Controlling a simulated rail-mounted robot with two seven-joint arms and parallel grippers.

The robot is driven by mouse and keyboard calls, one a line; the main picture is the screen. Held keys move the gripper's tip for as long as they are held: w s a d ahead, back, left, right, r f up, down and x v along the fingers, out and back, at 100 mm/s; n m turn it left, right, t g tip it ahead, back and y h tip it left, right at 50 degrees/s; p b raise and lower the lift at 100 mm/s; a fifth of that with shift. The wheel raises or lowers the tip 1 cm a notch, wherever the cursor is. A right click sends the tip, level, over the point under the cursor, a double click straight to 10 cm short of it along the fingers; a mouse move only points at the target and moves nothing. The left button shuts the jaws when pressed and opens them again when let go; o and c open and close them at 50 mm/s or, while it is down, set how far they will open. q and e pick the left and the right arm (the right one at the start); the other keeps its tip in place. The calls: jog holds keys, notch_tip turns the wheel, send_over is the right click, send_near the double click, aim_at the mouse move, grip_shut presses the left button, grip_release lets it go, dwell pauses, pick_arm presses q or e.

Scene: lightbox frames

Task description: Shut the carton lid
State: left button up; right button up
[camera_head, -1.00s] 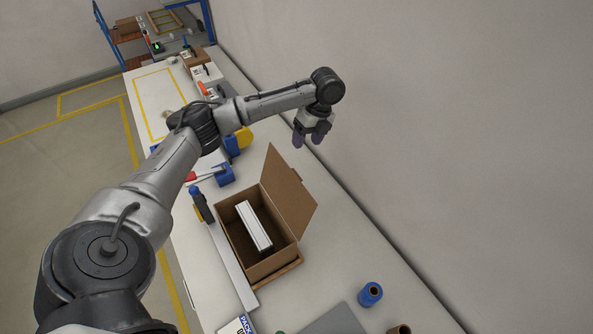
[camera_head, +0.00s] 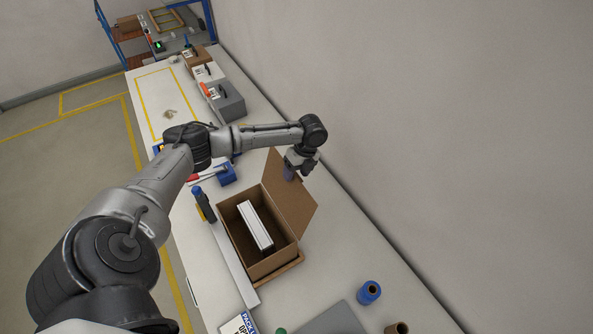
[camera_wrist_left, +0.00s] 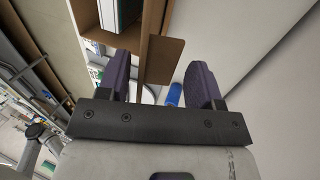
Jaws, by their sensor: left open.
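The open brown carton (camera_head: 233,228) stands on the bench with a white box-shaped item (camera_head: 256,226) inside. Its lid (camera_head: 292,202) stands up from the wall-side edge, tilted outward. My left gripper (camera_head: 297,173) is open at the lid's far upper end and overlaps it in the head view. In the left wrist view, the lid (camera_wrist_left: 164,62) shows between and beyond the two open fingers (camera_wrist_left: 160,82), with the carton's inside to the left. I cannot tell whether a finger touches the lid. My right gripper is not in view.
A blue spool (camera_head: 369,292) and a brown roll (camera_head: 397,328) stand right of the carton. A grey case (camera_head: 228,101) sits farther back. The wall runs along the bench's right side.

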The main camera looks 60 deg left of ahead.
pick_arm(q)
grip_shut()
dwell(0.7)
